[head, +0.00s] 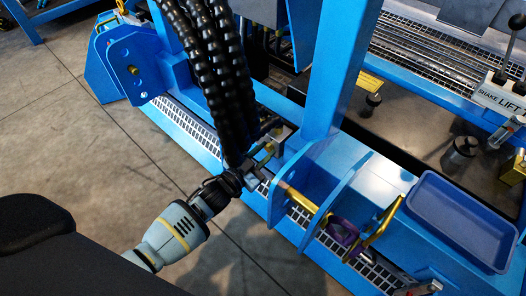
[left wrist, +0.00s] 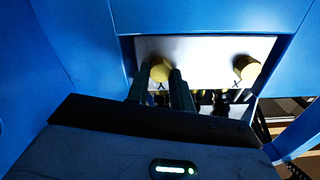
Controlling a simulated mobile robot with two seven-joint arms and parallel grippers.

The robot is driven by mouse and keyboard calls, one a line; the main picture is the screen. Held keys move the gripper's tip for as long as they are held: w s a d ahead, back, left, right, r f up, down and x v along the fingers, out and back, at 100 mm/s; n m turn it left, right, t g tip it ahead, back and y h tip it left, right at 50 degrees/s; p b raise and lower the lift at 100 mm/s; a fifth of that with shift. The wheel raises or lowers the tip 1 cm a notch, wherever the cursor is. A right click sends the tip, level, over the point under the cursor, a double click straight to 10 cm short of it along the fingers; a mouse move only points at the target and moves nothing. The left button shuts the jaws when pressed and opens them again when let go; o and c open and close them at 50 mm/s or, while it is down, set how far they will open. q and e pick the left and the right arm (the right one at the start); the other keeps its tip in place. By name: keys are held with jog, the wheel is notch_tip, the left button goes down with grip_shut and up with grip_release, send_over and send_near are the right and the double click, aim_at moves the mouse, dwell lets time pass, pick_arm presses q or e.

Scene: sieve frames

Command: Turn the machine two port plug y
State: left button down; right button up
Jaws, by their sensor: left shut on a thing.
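Two round yellow plugs stick out of a white plate (left wrist: 205,50) set in the blue frame, in the left wrist view. The left plug (left wrist: 160,70) sits between the two dark fingers of my left gripper (left wrist: 162,86), which is shut on it. The right plug (left wrist: 246,67) stands free beside it. Small dark letters show under both plugs, but I cannot read them surely. My right gripper is not in view.
Thick black hoses (head: 210,70) hang close above my left gripper. Blue frame walls (left wrist: 75,50) stand close to the plate. A blue tray (head: 462,215), a brass lever (head: 385,222) and a sign reading SHAKE LIFT (head: 497,97) are at right. Bare floor (head: 70,130) lies at left.

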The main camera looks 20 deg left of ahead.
pick_arm(q)
jog(key=m, duration=0.2)
jog(key=shift+m, duration=0.7)
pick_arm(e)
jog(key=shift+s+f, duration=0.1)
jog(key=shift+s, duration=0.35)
